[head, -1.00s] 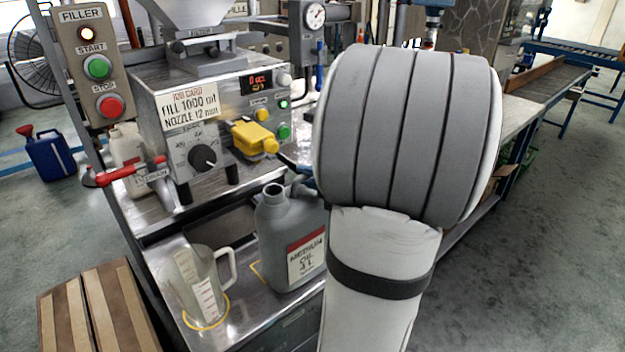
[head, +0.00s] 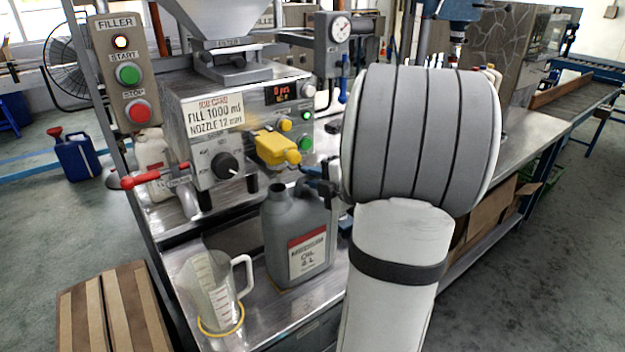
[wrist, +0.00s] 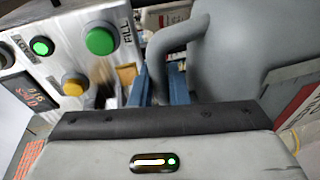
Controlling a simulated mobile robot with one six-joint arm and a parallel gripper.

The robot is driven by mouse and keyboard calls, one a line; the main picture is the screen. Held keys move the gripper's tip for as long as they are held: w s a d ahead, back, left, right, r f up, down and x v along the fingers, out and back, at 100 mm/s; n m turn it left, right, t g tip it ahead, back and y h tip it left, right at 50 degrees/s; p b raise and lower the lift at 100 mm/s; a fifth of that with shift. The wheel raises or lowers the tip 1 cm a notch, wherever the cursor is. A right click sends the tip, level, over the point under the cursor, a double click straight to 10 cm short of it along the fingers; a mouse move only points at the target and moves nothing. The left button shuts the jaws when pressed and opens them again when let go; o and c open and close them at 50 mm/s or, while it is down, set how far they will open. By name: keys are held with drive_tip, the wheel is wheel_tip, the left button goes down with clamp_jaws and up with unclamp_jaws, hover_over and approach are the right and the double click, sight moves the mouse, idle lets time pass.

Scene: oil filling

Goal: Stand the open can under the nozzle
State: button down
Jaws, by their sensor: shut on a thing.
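The grey oil can (head: 283,240) has a red and white label and an open, uncapped mouth. It is upright at the front of the metal bench (head: 255,333), below and in front of the yellow unit (head: 277,148) on the filler. I cannot tell whether that unit is the nozzle, or whether the can's base touches the bench. In the wrist view, my gripper (wrist: 168,88) has blue fingers closed around the handle of the can (wrist: 235,45). My arm hides much of the gripper in the head view.
A clear measuring jug (head: 212,290) stands on a yellow ring left of the can. The filler (head: 215,125) with knob and buttons is behind. A red-handled drain valve (head: 150,178) juts out left. A slatted wooden crate (head: 115,308) is at front left.

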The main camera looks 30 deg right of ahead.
idle(0.3)
drive_tip(key=c, duration=1.3)
unclamp_jaws()
drive_tip(key=shift+s, duration=0.1)
drive_tip(key=v, duration=0.7)
drive_tip(key=shift+s+d, duration=0.1)
drive_tip(key=shift+s, duration=0.2)
drive_tip(key=shift+s, duration=0.1)
